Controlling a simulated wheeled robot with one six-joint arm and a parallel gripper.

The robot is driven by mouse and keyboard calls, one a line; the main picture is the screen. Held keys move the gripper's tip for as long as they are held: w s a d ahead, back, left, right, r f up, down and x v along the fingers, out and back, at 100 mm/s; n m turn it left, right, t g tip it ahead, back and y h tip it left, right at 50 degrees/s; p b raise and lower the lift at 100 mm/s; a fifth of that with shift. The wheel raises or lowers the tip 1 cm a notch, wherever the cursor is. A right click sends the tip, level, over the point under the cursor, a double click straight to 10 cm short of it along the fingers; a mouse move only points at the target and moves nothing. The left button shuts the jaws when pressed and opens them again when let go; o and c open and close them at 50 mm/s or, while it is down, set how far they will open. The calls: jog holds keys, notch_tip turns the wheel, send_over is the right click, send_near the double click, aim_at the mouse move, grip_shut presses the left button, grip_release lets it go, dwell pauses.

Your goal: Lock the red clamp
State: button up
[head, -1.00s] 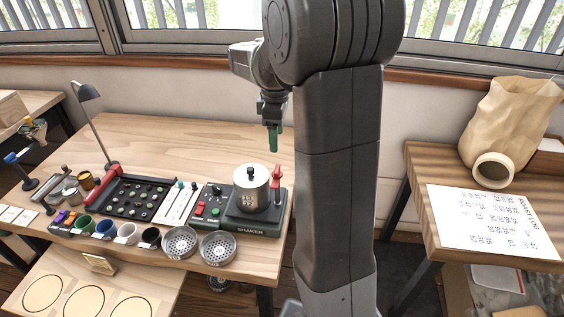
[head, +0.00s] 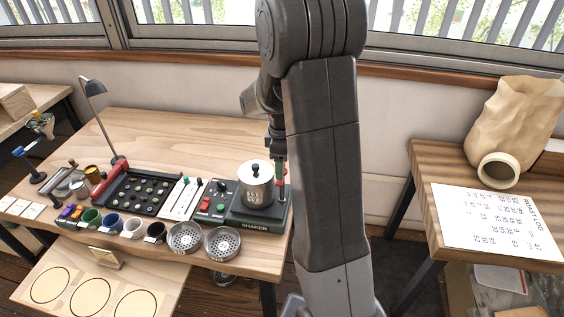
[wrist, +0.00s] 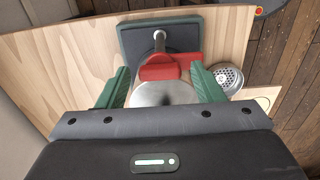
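The red clamp (wrist: 178,66) shows in the wrist view as a red block beside a metal post on the dark, green-edged shaker base (wrist: 198,25). My gripper (wrist: 163,82) is open, with one green finger on each side of the clamp. I see no clear contact. In the head view my gripper (head: 280,172) points down at the right end of the shaker (head: 262,226) and hides most of the clamp. The silver canister (head: 255,187) stands on the shaker, left of my gripper. A silver rounded surface (wrist: 160,94) lies between the fingers in the wrist view.
Two perforated metal sieves (head: 222,243) sit at the table's front edge. A control panel with red and green buttons (head: 211,207) and a bean tray (head: 143,192) are left of the shaker. The back of the wooden table (head: 190,140) is clear.

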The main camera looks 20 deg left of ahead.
jog(key=c, duration=0.8)
jog(key=shift+m, duration=0.3)
jog(key=m, duration=0.3)
jog(key=shift+m+b, duration=0.3)
jog(key=shift+m, duration=0.1)
jog(key=m, duration=0.9)
jog(key=shift+b, duration=0.35)
jog(key=m, duration=0.4)
jog(key=shift+m, duration=0.3)
